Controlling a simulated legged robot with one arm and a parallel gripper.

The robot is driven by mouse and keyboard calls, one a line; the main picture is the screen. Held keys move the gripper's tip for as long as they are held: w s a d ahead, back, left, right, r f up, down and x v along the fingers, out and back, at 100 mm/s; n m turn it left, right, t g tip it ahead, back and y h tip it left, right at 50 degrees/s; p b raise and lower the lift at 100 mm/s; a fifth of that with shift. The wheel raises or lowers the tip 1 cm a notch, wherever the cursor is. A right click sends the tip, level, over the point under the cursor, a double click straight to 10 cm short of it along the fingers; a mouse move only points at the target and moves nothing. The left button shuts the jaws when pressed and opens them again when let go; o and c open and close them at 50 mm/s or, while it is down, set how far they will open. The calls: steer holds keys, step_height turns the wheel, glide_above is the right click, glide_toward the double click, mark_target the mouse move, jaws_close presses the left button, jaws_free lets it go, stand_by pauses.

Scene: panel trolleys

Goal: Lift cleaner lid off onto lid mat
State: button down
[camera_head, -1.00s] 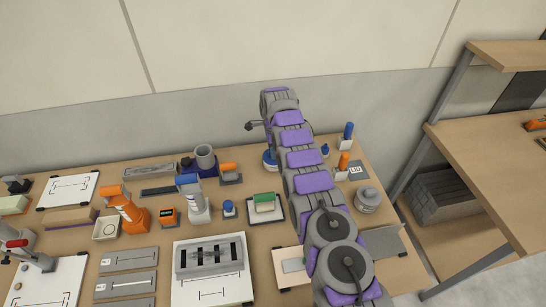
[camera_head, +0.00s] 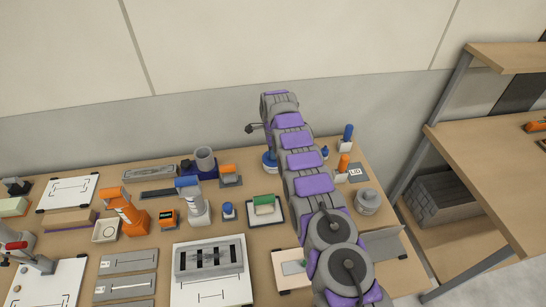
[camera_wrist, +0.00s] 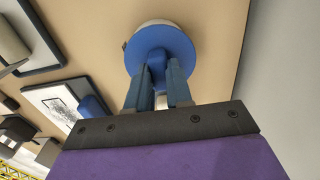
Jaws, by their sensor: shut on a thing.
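The cleaner lid is a round blue disc with a raised grip, seen in the wrist view (camera_wrist: 160,48). My gripper (camera_wrist: 158,78) is shut on the grip, one finger on each side. A pale rim of the tub (camera_wrist: 155,25) shows just past the lid's far edge; I cannot tell whether lid and tub still touch. In the head view the blue lid (camera_head: 268,158) shows left of my arm over the whitish tub (camera_head: 269,169), partly hidden by the arm. The grey lid mat (camera_head: 358,173) with a "LID" label lies bare right of my arm.
An orange-topped bottle (camera_head: 344,163) and a blue-topped one (camera_head: 347,134) stand by the mat. A small blue-capped item (camera_head: 325,152) stands between arm and mat. A grey round pot (camera_head: 367,201) stands in front of the mat. The wall rises behind the table.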

steer(key=shift+r+p, duration=1.15)
steer(key=shift+r, duration=0.85)
steer(key=shift+s+d+f+b, duration=0.25)
steer(key=shift+d+f+b, duration=0.1)
steer(key=shift+b, duration=0.75)
steer(key=s+b, duration=0.1)
steer(key=d+b, duration=0.1)
steer(key=b, duration=0.1)
steer(key=shift+s+d+r, duration=0.1)
steer(key=shift+s+d, duration=0.05)
steer(key=shift+s, duration=0.2)
steer(key=s+d+r+n, duration=0.3)
steer(key=s+d+n, duration=0.3)
steer(key=s+n, duration=0.2)
steer(key=s+d+r+n, duration=0.3)
steer(key=s+d+n, duration=0.4)
steer(key=s, duration=0.4)
steer(key=shift+d+r+n, duration=0.25)
steer(key=shift+r+n, duration=0.15)
